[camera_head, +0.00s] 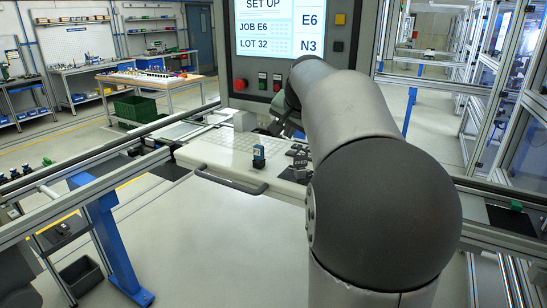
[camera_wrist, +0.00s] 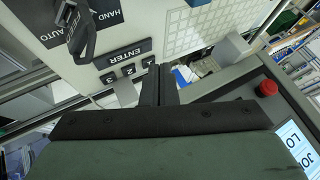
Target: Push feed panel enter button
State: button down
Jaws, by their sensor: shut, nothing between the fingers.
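In the wrist view, a wide dark bar marked ENTER (camera_wrist: 124,53) lies on a pale panel face (camera_wrist: 150,20), with small dark keys (camera_wrist: 128,70) in a row beside it. My gripper (camera_wrist: 163,70) has its dark fingers together, just right of and below the ENTER bar in the picture. They look apart from the bar, though the depth gap is hard to judge. In the head view, my arm hides most of the gripper (camera_head: 286,122) and the ENTER bar.
A HAND/AUTO switch (camera_wrist: 82,38) stands up left of the ENTER bar in the wrist view. The screen (camera_head: 278,28) shows SET UP, JOB E6, LOT 32. A red stop button (camera_head: 239,84) sits below it.

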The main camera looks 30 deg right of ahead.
notch_tip(320, 180, up, 3)
jog(key=m+h, duration=0.1)
jog(key=m, duration=0.1)
send_over(301, 153)
jog(key=s, duration=0.2)
jog(key=shift+s+a+r+t, duration=0.1)
jog(key=shift+a+t, duration=0.3)
notch_tip(301, 153, down, 9)
jog(key=b, duration=0.7)
jog(key=shift+r+b, duration=0.1)
jog(key=shift+b, duration=0.25)
dwell(0.9)
jog(key=shift+f+b, duration=0.35)
jog(key=shift+f, duration=0.1)
jog(key=shift+f+b, duration=0.35)
jog(key=shift+f, duration=0.2)
dwell(0.4)
dwell(0.3)
jog(key=shift+r+p, duration=0.8)
jog(key=shift+r, duration=0.15)
